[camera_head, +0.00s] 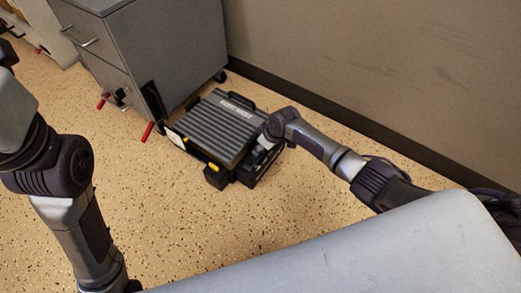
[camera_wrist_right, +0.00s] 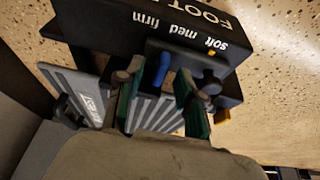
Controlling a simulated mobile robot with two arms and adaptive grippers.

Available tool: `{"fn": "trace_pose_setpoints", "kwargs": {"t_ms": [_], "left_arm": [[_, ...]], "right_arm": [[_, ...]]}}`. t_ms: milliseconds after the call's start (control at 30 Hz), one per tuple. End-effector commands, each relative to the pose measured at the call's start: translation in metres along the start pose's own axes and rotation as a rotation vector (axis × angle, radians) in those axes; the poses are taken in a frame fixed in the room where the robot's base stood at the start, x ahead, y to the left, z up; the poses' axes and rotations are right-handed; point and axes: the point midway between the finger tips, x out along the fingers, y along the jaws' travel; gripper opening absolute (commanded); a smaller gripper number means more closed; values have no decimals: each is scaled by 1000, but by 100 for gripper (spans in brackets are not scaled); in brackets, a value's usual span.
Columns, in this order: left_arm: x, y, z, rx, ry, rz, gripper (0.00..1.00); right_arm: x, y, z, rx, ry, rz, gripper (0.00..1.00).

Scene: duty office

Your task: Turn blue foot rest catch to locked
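The foot rest (camera_head: 219,122) is a grey ribbed plate on a dark frame, on the floor beside a grey cabinet. In the right wrist view its black side panel (camera_wrist_right: 120,22) reads "FOOT" and "soft med firm". The blue catch (camera_wrist_right: 162,69) stands out from the panel near these words. My right gripper (camera_wrist_right: 158,92) is open, with green-padded fingers either side of the catch; the catch is nearer the left finger. I cannot tell whether they touch. In the head view my right gripper (camera_head: 266,144) is at the foot rest's right side, which hides the catch. My left gripper is not in view.
The grey drawer cabinet (camera_head: 150,62) stands close on the left, with red-handled parts (camera_head: 148,131) near its base. A wall (camera_head: 360,60) runs behind on the right. The speckled floor (camera_head: 190,235) in front is clear. A yellow tab (camera_wrist_right: 222,116) sits beside the panel.

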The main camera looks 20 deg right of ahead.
Motion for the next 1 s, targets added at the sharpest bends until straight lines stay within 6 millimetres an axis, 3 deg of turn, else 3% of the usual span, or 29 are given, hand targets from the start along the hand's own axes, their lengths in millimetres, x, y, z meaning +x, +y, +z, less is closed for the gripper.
{"fn": "trace_pose_setpoints", "kwargs": {"t_ms": [300, 533, 1000], "left_arm": [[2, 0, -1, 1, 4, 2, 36], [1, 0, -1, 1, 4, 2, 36], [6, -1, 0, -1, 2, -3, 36]], "right_arm": [[2, 0, 0, 0, 1, 0, 38], [2, 0, 0, 0, 1, 0, 1], [0, -1, -2, 43, 2, 16, 0]]}}
